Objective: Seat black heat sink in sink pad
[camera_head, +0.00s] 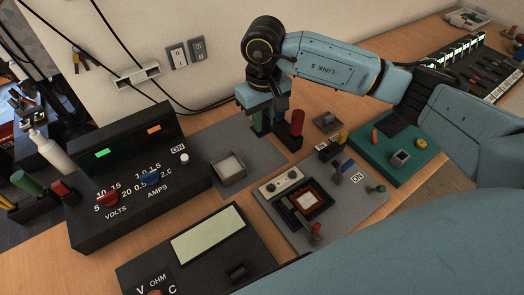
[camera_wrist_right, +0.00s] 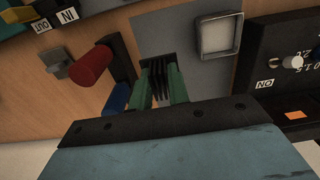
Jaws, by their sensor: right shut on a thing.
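My right gripper (camera_head: 262,122) points down over the grey mat. In the right wrist view its green fingers (camera_wrist_right: 160,90) are shut on the finned black heat sink (camera_wrist_right: 158,76). In the head view the heat sink is mostly hidden by the fingers. A shallow square tray (camera_head: 228,168) with a pale floor is apart from the heat sink on the same mat; it also shows in the right wrist view (camera_wrist_right: 218,38). A grey board holds a brown-framed pale square (camera_head: 308,200). No label tells which of these is the sink pad. My left gripper is out of view.
A rack with a red handle (camera_head: 297,122) stands close beside the right gripper. A black power supply (camera_head: 130,190) is left of the tray, and a meter (camera_head: 208,235) is in front. A teal board (camera_head: 400,165) lies right. The mat around the tray is clear.

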